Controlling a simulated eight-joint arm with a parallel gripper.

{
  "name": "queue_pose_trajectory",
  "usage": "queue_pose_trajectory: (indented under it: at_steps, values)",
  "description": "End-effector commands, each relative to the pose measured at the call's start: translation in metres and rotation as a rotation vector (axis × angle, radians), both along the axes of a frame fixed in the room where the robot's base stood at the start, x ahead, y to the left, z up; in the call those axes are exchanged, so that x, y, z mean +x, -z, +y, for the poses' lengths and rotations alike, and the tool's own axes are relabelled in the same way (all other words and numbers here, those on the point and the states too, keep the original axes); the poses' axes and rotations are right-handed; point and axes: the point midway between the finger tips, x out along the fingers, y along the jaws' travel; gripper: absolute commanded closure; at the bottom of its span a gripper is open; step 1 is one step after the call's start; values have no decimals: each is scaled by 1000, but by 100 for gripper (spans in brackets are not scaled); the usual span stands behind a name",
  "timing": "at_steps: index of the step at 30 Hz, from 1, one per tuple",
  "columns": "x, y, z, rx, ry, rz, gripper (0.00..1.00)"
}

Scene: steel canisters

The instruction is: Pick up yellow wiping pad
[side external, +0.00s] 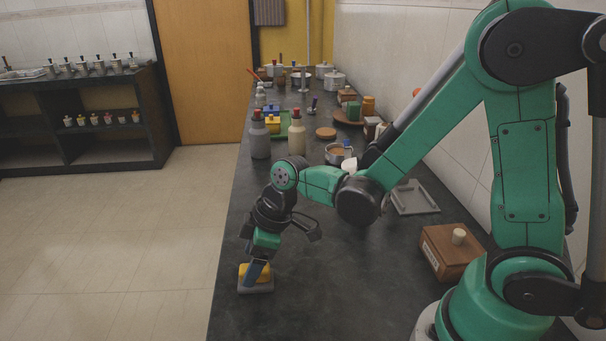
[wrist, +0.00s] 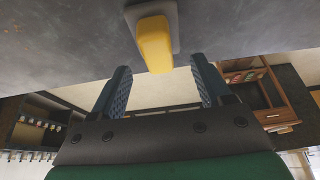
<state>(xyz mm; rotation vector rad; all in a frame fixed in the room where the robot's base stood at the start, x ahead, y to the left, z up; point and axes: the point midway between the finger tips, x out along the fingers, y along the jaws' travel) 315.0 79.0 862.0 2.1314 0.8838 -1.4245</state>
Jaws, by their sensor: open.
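The yellow wiping pad (wrist: 155,46) lies on a grey base (wrist: 172,12) on the dark counter. In the side view the yellow pad (side external: 264,274) and its grey base (side external: 257,289) are near the counter's front left edge. My gripper (side external: 256,272) points down at the pad, and one finger hides part of it. In the wrist view my gripper (wrist: 160,82) is open, with its two blue fingers apart. The pad's near end shows between and just beyond the fingertips. I cannot tell whether a finger touches it.
A wooden box with a knob (side external: 452,248) and a grey tray (side external: 411,198) stand to the right. Bottles (side external: 260,136), a cup (side external: 338,153) and several containers fill the far counter. The counter's left edge is close to the pad. The counter (side external: 330,290) right of the pad is bare.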

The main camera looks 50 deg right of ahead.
Motion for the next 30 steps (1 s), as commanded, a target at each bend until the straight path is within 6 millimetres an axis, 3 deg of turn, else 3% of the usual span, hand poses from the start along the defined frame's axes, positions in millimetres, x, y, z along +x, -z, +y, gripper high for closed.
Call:
queue_pose_trajectory:
  at_steps: [9,19,26,27,30]
  values:
    - [7,22,7,0,2,-2,29]
    - [7,24,7,-1,3,-1,29]
    - [7,23,7,-1,3,-1,94]
    - [7,23,7,-1,3,-1,100]
    - [7,24,7,-1,3,-1,100]
